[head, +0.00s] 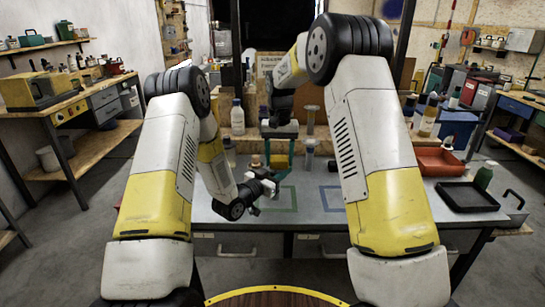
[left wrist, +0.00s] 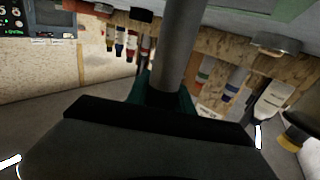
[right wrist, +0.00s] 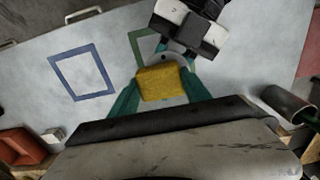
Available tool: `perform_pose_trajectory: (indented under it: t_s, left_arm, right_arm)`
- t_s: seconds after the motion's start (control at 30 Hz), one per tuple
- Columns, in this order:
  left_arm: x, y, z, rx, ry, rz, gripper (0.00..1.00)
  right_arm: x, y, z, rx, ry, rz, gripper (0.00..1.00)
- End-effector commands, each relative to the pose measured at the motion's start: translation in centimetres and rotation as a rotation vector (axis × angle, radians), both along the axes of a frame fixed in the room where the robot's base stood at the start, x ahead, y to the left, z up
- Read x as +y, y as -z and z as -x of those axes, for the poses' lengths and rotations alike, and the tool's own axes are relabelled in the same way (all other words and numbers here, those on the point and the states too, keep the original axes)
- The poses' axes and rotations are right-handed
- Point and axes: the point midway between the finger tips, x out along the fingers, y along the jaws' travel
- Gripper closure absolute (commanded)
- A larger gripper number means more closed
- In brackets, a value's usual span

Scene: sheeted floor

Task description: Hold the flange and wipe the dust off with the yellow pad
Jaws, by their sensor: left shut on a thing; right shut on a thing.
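The yellow pad (right wrist: 160,83) is held between the teal fingers of my right gripper (right wrist: 165,98). In the head view my right gripper (head: 280,140) points down over the bench, with the pad (head: 280,161) low between its fingers. My left gripper (head: 268,185) is just below and left of it. In the right wrist view the grey flange (right wrist: 173,58) shows partly behind the pad, at my left gripper (right wrist: 186,47); the pad hides much of it. Whether pad and flange touch is unclear. In the left wrist view a grey round part (left wrist: 172,45) rises between my left gripper's teal fingers (left wrist: 165,95).
The grey bench (head: 325,222) has a green outline (head: 287,208) under the grippers and a blue outline (right wrist: 82,74) beside it. A red tray (head: 440,162) and a black tray (head: 467,197) lie right.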

Motion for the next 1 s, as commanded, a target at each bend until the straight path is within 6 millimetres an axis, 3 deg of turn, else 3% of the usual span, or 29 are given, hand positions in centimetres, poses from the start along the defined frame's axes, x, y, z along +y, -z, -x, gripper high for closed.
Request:
perform_pose_trajectory:
  t_s: [0.07, 0.53, 0.67, 1.0]
  left_arm:
    - [0.1, 0.0, 0.0, -0.001, -0.002, 0.001, 1.00]
    - [0.0, 0.0, 0.0, -0.001, 0.000, 0.001, 1.00]
    - [0.0, 0.0, 0.0, -0.001, 0.000, 0.001, 1.00]
    - [0.0, 0.0, 0.0, -0.001, -0.001, 0.001, 1.00]
  right_arm:
    - [-0.9, 0.1, 0.0, 0.002, 0.003, 0.002, 0.89]
    - [3.5, 0.0, 0.1, 0.002, -0.003, 0.001, 0.89]
    - [3.3, -2.4, 0.0, -0.004, -0.001, -0.002, 0.89]
    - [3.3, -5.2, 0.0, 0.000, 0.000, 0.000, 0.89]
